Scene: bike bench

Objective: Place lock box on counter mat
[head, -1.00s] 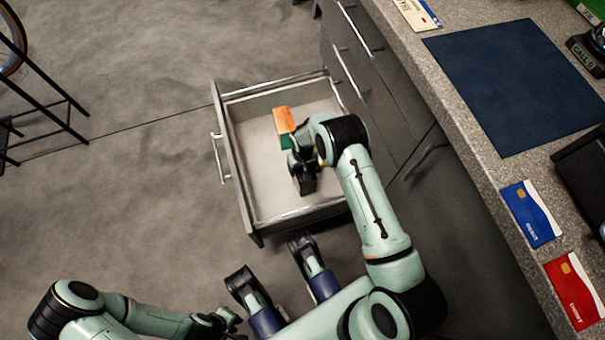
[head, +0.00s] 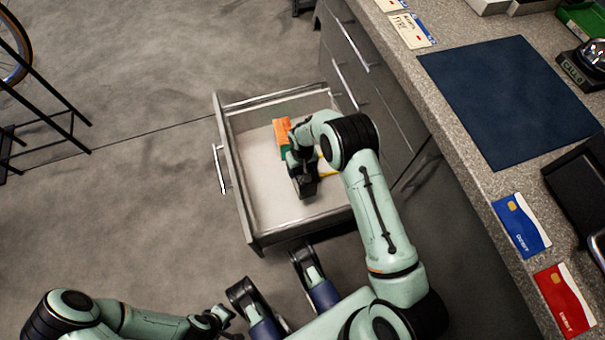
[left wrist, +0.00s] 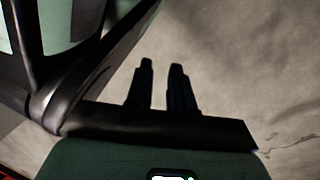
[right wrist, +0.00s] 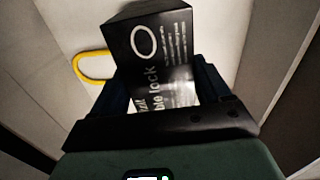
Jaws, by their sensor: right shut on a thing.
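The lock box (right wrist: 155,50) is a black carton with white print, seen large in the right wrist view. My right gripper (right wrist: 163,92) is shut on it, with a finger on each side. In the head view my right gripper (head: 299,168) is over the open drawer (head: 262,205), and the arm hides part of the drawer. Whether the box touches the drawer floor I cannot tell. The counter mat (head: 505,100) is a bare dark blue sheet on the counter at the right. My left gripper (left wrist: 161,85) is empty over the floor, its fingers a little apart.
An orange box (head: 281,129) and a yellow ring (right wrist: 90,68) are also in the drawer. On the counter (head: 470,180), a blue card (head: 521,224), a red card (head: 564,300) and a black device (head: 582,65) lie around the mat. Drawer fronts drop below the counter edge.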

